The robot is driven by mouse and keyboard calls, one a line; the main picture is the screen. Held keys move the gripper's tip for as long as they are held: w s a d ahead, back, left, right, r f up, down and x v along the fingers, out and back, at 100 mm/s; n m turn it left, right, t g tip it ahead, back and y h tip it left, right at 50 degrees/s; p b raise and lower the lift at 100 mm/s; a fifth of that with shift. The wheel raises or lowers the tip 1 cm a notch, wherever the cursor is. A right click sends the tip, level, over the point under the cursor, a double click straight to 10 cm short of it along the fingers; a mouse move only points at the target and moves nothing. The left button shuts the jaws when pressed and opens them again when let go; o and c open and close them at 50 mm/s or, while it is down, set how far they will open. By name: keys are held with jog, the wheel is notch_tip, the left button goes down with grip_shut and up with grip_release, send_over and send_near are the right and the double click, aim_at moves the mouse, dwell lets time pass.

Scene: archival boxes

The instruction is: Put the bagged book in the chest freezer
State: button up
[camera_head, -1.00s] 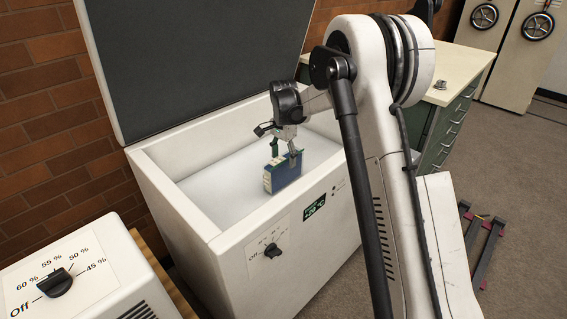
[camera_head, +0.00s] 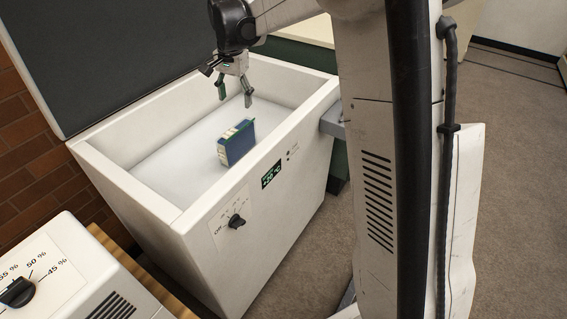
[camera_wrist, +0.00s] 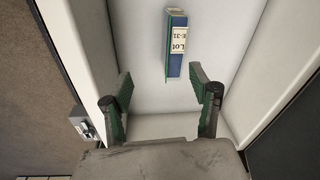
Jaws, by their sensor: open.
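The blue book (camera_head: 236,142) stands upright on the white floor inside the open chest freezer (camera_head: 133,187), close to its front wall.
The freezer's dark lid (camera_head: 110,45) is raised at the back. A white unit with a percent dial (camera_head: 17,292) stands at the lower left. A brick wall (camera_head: 40,180) is at the left. A cabinet with a pale top (camera_head: 300,28) stands behind.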

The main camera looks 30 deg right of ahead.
jog(key=s+r+n+t, duration=0.15)
jog(key=s+r, duration=0.25)
jog(key=s, duration=0.5)
jog(key=s+r+n+t, duration=0.1)
jog(key=s+r+n, duration=0.25)
jog(key=s, duration=0.55)
jog(key=s+f+n+t, duration=0.1)
jog(key=s+f+n, duration=0.1)
jog(key=s, duration=0.7)
jog(key=s+f+n+t, duration=0.2)
jog(key=s, duration=0.6)
jog(key=shift+s+a+f+n, duration=0.3)
jog(key=shift+s+a, duration=0.05)
jog(key=shift+a, duration=0.1)
jog(key=shift+r, duration=0.1)
notch_tip(320, 180, up, 7)
jog(key=p, duration=0.7)
jog(key=shift+r+p, duration=0.2)
jog(key=shift+p, duration=0.1)
